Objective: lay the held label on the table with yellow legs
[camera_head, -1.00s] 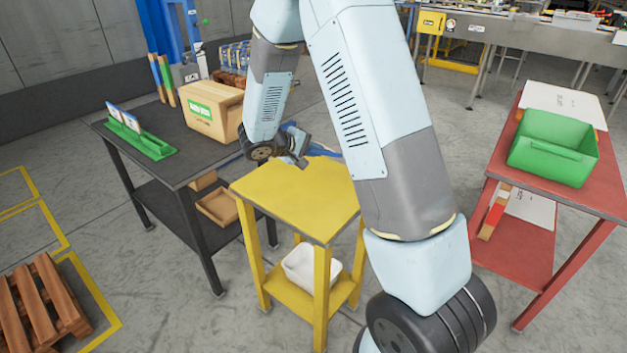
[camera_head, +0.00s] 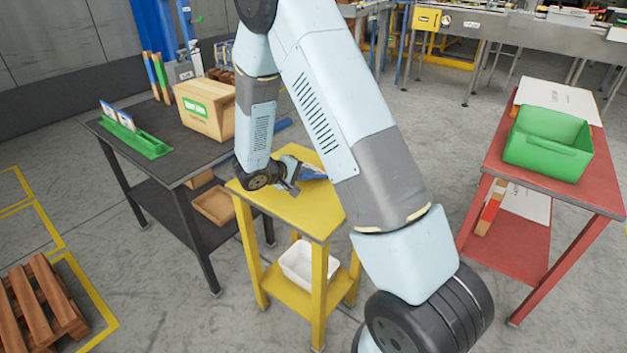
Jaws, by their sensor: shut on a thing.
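The table with yellow legs (camera_head: 298,220) has a yellow top and stands in the middle of the view. My gripper (camera_head: 298,182) is low over its top, near the middle. A blue, flat-looking piece (camera_head: 314,173) shows at the gripper, partly hidden by my arm. My gripper is shut on the label, but the label's outline is too small and covered to make out clearly. I cannot tell whether it touches the tabletop.
A dark table (camera_head: 168,165) on the left bears a cardboard box (camera_head: 206,112) and a green rack (camera_head: 138,137) with cards. A red table (camera_head: 540,178) on the right holds a green bin (camera_head: 548,145). A white bin (camera_head: 304,265) sits on the yellow table's lower shelf. The yellow top's front is bare.

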